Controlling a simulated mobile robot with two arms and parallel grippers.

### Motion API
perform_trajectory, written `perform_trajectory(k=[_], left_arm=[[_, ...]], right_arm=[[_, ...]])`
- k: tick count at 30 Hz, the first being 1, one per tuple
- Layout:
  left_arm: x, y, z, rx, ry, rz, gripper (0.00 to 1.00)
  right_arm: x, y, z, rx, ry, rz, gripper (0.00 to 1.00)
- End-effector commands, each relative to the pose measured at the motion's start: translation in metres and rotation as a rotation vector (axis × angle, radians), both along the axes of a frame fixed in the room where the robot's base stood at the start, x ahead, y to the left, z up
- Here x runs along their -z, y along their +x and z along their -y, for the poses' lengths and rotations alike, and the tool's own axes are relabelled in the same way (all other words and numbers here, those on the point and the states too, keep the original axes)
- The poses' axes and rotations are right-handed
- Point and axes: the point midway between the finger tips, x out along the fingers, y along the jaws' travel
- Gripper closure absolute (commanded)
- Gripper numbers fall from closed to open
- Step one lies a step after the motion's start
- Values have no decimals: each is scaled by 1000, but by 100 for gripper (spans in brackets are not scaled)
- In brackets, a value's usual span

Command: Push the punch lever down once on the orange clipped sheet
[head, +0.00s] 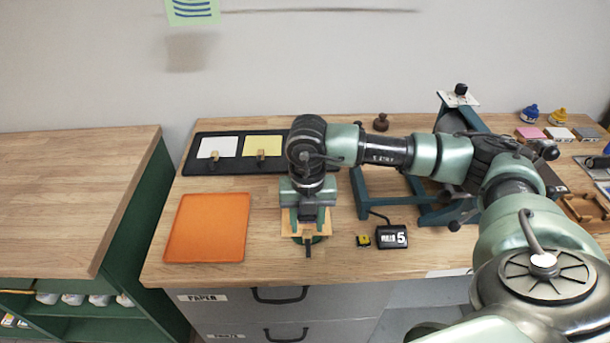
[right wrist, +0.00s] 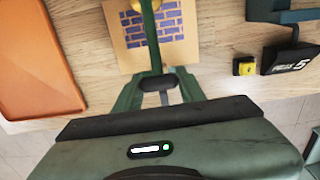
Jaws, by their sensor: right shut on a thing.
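A tan-orange sheet (head: 288,222) with a blue brick print lies near the table's front edge, under my right gripper (head: 308,214). In the right wrist view the sheet (right wrist: 122,38) shows its print. The green punch (head: 310,240) stands at the sheet, mostly hidden by my gripper in the head view. Its green lever (right wrist: 151,40) runs over the sheet toward me in the right wrist view. My right gripper (right wrist: 158,88) points down, shut on what looks like the lever's end. I cannot tell how far down the lever is. No clip shows clearly. My left gripper is not in view.
An orange tray (head: 207,228) lies left of the punch. A dark stamp tray (head: 228,167) with white and yellow pads is behind. A small yellow block (head: 363,240), a black counter reading 5 (head: 391,236) and a teal press frame (head: 378,197) stand to the right.

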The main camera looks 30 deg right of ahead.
Motion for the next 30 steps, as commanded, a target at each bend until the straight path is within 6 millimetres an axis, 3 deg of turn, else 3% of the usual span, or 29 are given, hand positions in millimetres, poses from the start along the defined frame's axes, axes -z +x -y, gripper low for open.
perform_trajectory(k=[29,30], left_arm=[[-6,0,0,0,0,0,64],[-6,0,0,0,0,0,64]], right_arm=[[-12,0,0,1,-1,1,80],[-12,0,0,1,-1,0,52]])
